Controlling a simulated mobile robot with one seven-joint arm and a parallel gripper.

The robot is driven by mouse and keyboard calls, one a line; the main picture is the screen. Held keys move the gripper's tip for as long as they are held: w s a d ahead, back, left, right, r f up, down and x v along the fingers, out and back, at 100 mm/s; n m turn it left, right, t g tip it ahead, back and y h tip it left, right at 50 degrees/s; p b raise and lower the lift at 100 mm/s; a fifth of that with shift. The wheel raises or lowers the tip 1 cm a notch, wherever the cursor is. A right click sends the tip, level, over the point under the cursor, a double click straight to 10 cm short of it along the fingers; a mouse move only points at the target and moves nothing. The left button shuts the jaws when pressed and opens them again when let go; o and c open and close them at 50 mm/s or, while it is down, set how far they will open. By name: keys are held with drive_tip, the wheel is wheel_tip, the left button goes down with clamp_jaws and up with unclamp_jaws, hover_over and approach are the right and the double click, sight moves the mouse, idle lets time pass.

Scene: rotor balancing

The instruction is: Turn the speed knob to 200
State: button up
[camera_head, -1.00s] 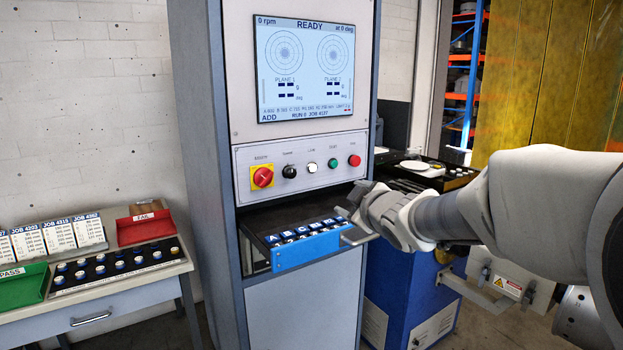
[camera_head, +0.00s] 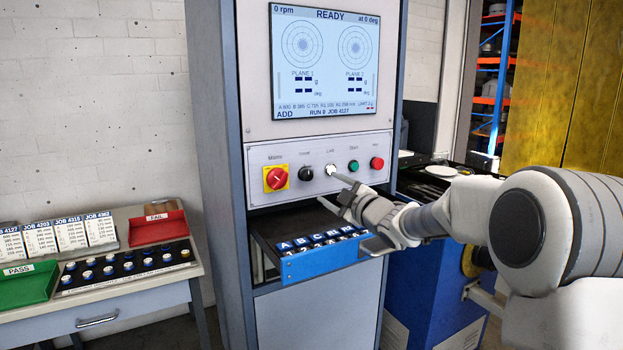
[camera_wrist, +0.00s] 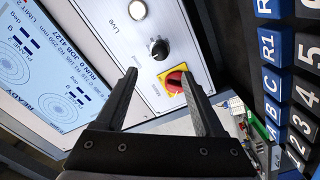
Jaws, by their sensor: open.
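The black knob (camera_head: 306,174) is on the control panel between the red-and-yellow mains switch (camera_head: 277,179) and the white button. Its label is too small to read, and no scale marks can be made out. In the wrist view the black knob (camera_wrist: 160,49) appears just beyond and between my fingertips, with the red-and-yellow switch (camera_wrist: 174,82) below it. My gripper (camera_head: 337,191) is open and empty, in front of the panel's lower edge, to the right of and below the black knob. It also shows in the wrist view (camera_wrist: 159,74). The screen (camera_head: 325,62) reads 0 rpm and READY.
The white button (camera_head: 331,170), green button (camera_head: 354,166) and red button (camera_head: 377,163) sit right of the knob. A blue-fronted key tray (camera_head: 323,261) juts out below the panel, close to my gripper. A side table (camera_head: 135,292) with bins stands at left.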

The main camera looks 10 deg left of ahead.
sight(309, 176)
drive_tip(key=p+x, duration=0.1)
drive_tip(key=x, duration=0.9)
drive_tip(key=shift+w+a, duration=0.15)
drive_tip(key=shift+w, duration=0.05)
clamp_jaws()
